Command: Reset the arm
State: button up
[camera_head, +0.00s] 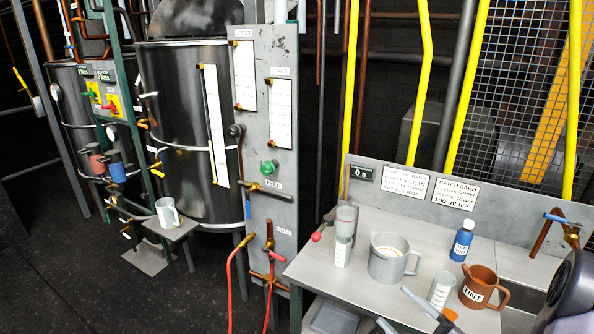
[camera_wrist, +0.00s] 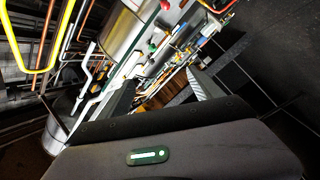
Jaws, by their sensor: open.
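My gripper (camera_head: 393,306) is at the front edge of the workbench in the head view, low in the picture. Its two grey fingers are spread apart and point left, with nothing seen between them. In the wrist view my gripper (camera_wrist: 162,80) also shows open and empty, one finger on each side. The wrist picture is tilted, with the machinery beyond the fingers. Part of my dark arm shows at the right edge of the head view.
A grey panel (camera_head: 268,215) and steel tank (camera_head: 195,130) stand left. Open floor (camera_head: 100,275) lies front left.

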jog(key=s+a+r+n+g+y, duration=0.1)
jog(key=s+a+r+n+g, duration=0.25)
jog(key=a+n, duration=0.35)
jog(key=s+a+r+n+g+y, duration=0.1)
jog(key=s+a+r+n+g, duration=0.3)
jog(key=n, duration=0.5)
jog(key=s+a+r+n+g+y, duration=0.1)
jog(key=s+a+r+n+g, duration=0.15)
jog(key=a+n+g, duration=0.5)
jog(key=s+d+r+n+t+h, duration=0.1)
jog(key=s+n+h, duration=0.4)
jog(key=n, duration=0.8)
jog(key=s+d+r+n+t+h, duration=0.2)
jog(key=s+r+n+t+h, duration=0.1)
jog(key=n, duration=1.1)
jog(key=s+r+h, duration=0.1)
jog(key=s+h, duration=0.1)
jog(key=h, duration=0.1)
jog(key=shift+s+d+t, duration=0.25)
jog(key=shift+s+t, duration=0.05)
